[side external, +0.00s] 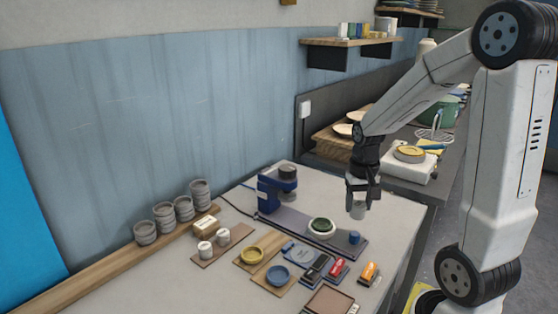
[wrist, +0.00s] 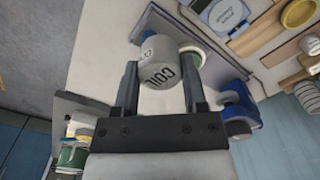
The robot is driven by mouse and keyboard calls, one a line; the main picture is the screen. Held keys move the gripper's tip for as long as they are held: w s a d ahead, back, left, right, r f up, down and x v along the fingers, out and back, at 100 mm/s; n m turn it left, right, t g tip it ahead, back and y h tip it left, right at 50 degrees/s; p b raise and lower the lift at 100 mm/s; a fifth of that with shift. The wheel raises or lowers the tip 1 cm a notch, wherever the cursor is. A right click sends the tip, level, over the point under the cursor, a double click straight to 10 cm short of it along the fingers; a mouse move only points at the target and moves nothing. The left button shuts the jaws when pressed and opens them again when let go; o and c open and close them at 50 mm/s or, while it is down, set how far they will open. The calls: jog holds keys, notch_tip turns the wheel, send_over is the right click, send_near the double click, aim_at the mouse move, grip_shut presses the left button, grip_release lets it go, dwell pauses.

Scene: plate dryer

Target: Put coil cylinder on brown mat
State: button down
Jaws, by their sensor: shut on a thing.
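The coil cylinder (wrist: 161,64) is a small white cylinder with dark lettering, gripped between both fingers in the wrist view. My gripper (side external: 359,203) is shut on it. In the side view the coil cylinder (side external: 358,211) hangs below the fingers, raised above the right part of the white table. A brown mat (side external: 222,251) lies left of centre with two white cylinders standing on it. A second flat brown piece (side external: 328,299) lies at the front edge and looks empty. I cannot tell which of them is the named mat. My gripper is to the right of both.
A blue machine (side external: 277,188) on a dark base stands behind, with a green-topped round dish (side external: 321,227). A yellow dish (side external: 252,254), a blue dish (side external: 278,275) and red (side external: 336,268) and orange (side external: 369,272) items lie in front. Stacked grey cups (side external: 183,208) line the left.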

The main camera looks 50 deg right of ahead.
jog(key=shift+w+d, duration=0.1)
jog(key=shift+w, duration=0.5)
jog(key=w+a+f+m, duration=0.2)
jog(key=w+m, duration=0.1)
jog(key=w, duration=0.7)
jog(key=w+a+f+m, duration=0.2)
jog(key=w+a+f, duration=0.1)
jog(key=w, duration=0.8)
jog(key=w+a+f+m, duration=0.2)
jog(key=w+m, duration=0.1)
jog(key=w, duration=0.7)
jog(key=shift+w+a+f+m, duration=0.2)
jog(key=shift+w+m, duration=0.1)
jog(key=shift+f, duration=0.1)
jog(key=shift+f, duration=3.35)
jog(key=shift+f, duration=0.5)
